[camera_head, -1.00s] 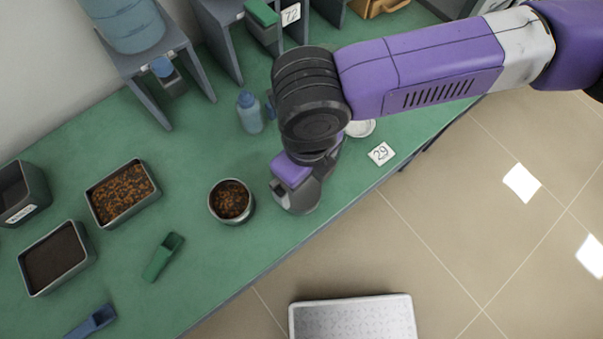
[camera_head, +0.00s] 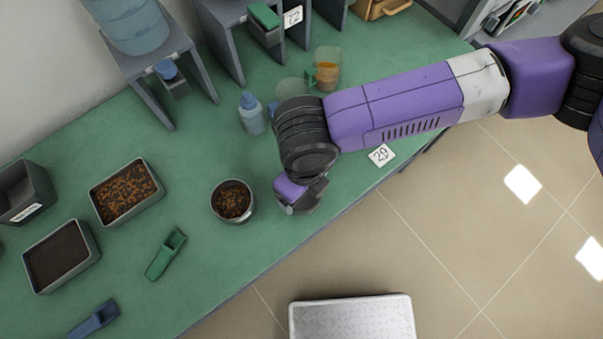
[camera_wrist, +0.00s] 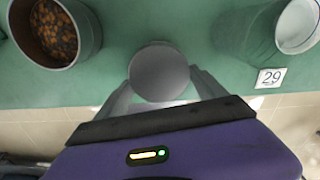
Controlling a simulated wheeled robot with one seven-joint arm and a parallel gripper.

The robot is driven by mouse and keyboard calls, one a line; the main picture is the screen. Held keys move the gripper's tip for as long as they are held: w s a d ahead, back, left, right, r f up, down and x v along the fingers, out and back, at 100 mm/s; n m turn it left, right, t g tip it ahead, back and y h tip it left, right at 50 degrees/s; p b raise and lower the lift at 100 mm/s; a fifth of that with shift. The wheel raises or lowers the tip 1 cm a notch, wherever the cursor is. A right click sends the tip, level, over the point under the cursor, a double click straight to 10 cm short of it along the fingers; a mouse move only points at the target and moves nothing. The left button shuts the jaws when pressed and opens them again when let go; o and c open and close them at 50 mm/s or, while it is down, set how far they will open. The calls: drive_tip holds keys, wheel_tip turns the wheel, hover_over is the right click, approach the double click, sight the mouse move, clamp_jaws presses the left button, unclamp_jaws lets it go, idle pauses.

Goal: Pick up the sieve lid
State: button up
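A smooth grey round lid (camera_wrist: 159,74), which I take for the sieve lid, is at the middle of the wrist view over the green bench. My gripper (camera_wrist: 161,76) has one finger on each side of it, with the fingertips at or very near its rim. I cannot tell whether they press on it or stand just clear. In the head view my gripper (camera_head: 299,203) is low over the bench near its front edge, right of the round container. My wrist largely hides the lid there.
A round metal container (camera_head: 232,217) of brown granules stands close left of my gripper; it also shows in the wrist view (camera_wrist: 88,45). A blue bottle (camera_head: 251,114), glass beakers (camera_head: 327,68) and a "29" card (camera_head: 381,156) are nearby. Trays and scoops lie left.

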drive_tip(key=c, duration=0.5)
drive_tip(key=shift+o, duration=0.2)
drive_tip(key=shift+r, duration=0.1)
